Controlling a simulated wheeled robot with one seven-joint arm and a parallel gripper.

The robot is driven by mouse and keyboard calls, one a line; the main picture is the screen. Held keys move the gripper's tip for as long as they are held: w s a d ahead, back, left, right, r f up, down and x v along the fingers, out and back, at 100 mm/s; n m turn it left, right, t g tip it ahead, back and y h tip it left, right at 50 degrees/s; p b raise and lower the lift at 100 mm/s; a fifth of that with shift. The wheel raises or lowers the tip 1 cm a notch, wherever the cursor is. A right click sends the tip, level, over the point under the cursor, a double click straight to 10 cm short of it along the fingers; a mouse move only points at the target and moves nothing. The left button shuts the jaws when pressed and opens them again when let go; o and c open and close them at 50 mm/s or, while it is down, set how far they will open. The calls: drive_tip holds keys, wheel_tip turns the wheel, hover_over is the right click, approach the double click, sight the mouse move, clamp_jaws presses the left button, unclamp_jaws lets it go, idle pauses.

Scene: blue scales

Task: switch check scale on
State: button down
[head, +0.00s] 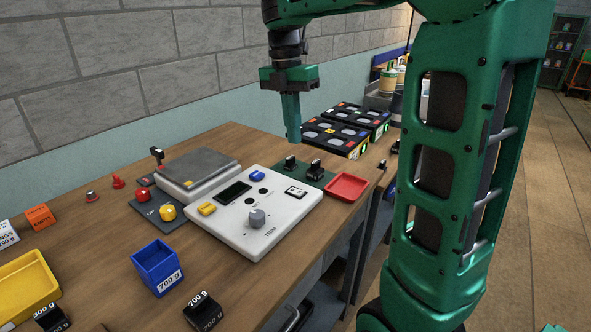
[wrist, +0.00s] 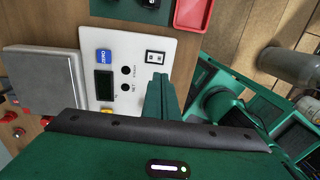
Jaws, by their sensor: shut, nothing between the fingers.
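The check scale's white control panel (head: 285,225) lies on the wooden table beside a grey weighing platform (head: 200,163). The panel bears a dark display (head: 233,192), a blue button (head: 257,176), a yellow button (head: 207,208), a grey knob (head: 257,217) and a small black-and-white switch (head: 296,191). The switch also shows in the wrist view (wrist: 155,57), just beyond the fingertips; its position is too small to read. My gripper (head: 293,138) is shut and empty, pointing down above the panel's far side. In the wrist view, my gripper (wrist: 157,78) hides the knob.
A red tray (head: 347,187) and black weights (head: 315,167) on a green mat stand right of the panel. A blue bin (head: 158,268) stands in front. A red knob and a yellow knob (head: 167,212) sit left of the panel. Black units (head: 335,137) stand behind.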

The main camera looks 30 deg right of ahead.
sight(300, 193)
drive_tip(key=f, duration=0.4)
drive_tip(key=s+f, duration=0.1)
drive_tip(key=f, duration=0.8)
drive_tip(key=shift+s+d+f, duration=0.3)
drive_tip(key=shift+d+f, duration=0.05)
drive_tip(key=shift+a, duration=0.1)
